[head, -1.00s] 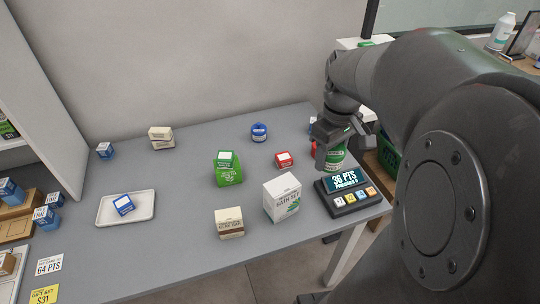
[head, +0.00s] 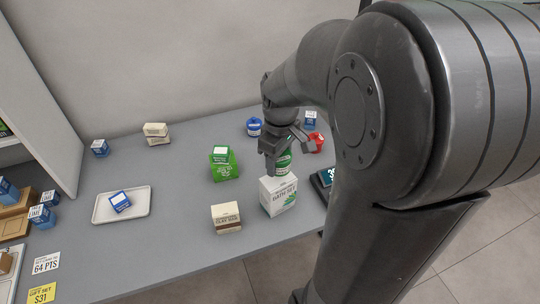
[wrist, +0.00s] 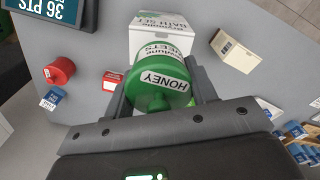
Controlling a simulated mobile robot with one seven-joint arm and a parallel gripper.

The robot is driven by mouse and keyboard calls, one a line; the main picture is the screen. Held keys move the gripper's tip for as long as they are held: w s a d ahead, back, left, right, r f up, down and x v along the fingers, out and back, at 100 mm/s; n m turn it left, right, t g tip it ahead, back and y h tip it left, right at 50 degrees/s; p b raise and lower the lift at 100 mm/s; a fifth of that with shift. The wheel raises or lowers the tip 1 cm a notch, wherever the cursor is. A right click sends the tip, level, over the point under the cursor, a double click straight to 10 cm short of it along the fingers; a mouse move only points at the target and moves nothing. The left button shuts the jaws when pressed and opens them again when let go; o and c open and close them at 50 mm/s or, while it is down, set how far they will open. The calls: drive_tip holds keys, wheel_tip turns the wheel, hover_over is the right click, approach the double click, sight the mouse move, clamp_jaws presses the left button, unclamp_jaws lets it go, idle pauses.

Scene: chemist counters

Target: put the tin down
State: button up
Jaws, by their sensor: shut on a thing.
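The green tin (wrist: 158,82) with a white label reading "HONEY" is between my gripper's two fingers in the wrist view. In the head view the tin (head: 283,162) is partly hidden by my gripper (head: 282,150), which is shut on it. The tin is over the counter (head: 165,230), just behind the white bath set box (head: 279,194). I cannot tell whether its base touches the counter.
A green bag (head: 223,168) stands left of my gripper, with a beige box (head: 226,217) in front. A blue jar (head: 254,126) and a red item (head: 316,142) are near. A white tray (head: 100,207) holds a blue box. The counter between tray and bag is clear.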

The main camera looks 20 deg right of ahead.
sight(278, 170)
drive_tip(key=shift+w+a+f, duration=0.1)
drive_tip(key=shift+f, duration=1.95)
drive_tip(key=o, duration=1.1)
drive_tip(key=shift+f, duration=0.1)
